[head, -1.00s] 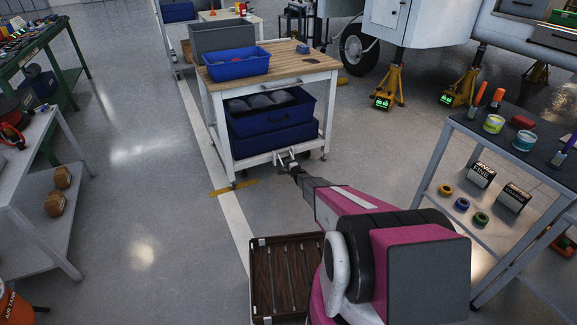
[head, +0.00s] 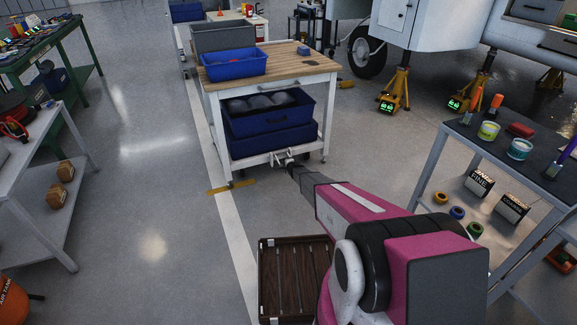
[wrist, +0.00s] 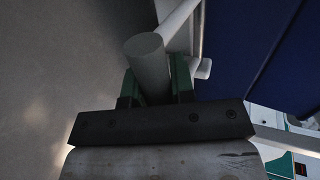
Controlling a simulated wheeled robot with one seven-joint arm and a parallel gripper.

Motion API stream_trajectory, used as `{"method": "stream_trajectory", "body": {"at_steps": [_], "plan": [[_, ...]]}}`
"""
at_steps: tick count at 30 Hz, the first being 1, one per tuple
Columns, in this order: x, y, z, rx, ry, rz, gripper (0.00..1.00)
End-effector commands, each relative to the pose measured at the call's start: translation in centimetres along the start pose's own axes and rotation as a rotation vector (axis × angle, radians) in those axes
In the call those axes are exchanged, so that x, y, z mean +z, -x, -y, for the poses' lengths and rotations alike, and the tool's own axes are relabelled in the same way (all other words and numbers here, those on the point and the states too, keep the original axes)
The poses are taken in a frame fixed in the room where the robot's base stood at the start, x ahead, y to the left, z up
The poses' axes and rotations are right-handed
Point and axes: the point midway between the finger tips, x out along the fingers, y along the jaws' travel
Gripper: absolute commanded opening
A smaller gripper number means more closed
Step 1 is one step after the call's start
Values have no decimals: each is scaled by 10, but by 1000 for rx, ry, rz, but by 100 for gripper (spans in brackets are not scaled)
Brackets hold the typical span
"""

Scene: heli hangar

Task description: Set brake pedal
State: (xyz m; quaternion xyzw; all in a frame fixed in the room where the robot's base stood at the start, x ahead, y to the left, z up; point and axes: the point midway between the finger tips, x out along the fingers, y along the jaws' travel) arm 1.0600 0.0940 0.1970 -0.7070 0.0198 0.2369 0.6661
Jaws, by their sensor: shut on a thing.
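The white cart (head: 271,83) with a wooden top stands in the upper middle of the head view. The brake pedal (head: 282,154), a pale bar with a rod, sits low on its near side, just above the floor. My gripper (head: 291,164) reaches down to it. In the wrist view, a grey cylindrical pedal bar (wrist: 147,60) lies between the green-lined fingers of my gripper (wrist: 158,86), which is shut on it. A white rod runs from the bar toward the cart. The pedal's exact tilt cannot be told.
Blue bins (head: 265,112) fill the cart's shelf, and another blue bin (head: 234,65) stands on top. A grey table (head: 510,150) with paint jars is close on the right. A white table (head: 35,180) stands left.

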Motion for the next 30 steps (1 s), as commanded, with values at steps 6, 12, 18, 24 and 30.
{"method": "stream_trajectory", "body": {"at_steps": [6, 12, 18, 24, 30], "plan": [[7, 4, 11, -3, -1, 0, 0], [8, 9, 23, -2, 0, 0, 0], [7, 11, 35, -2, -1, 0, 0], [7, 12, 43, -3, 0, 0, 0], [7, 11, 46, -3, -1, 0, 0]]}}
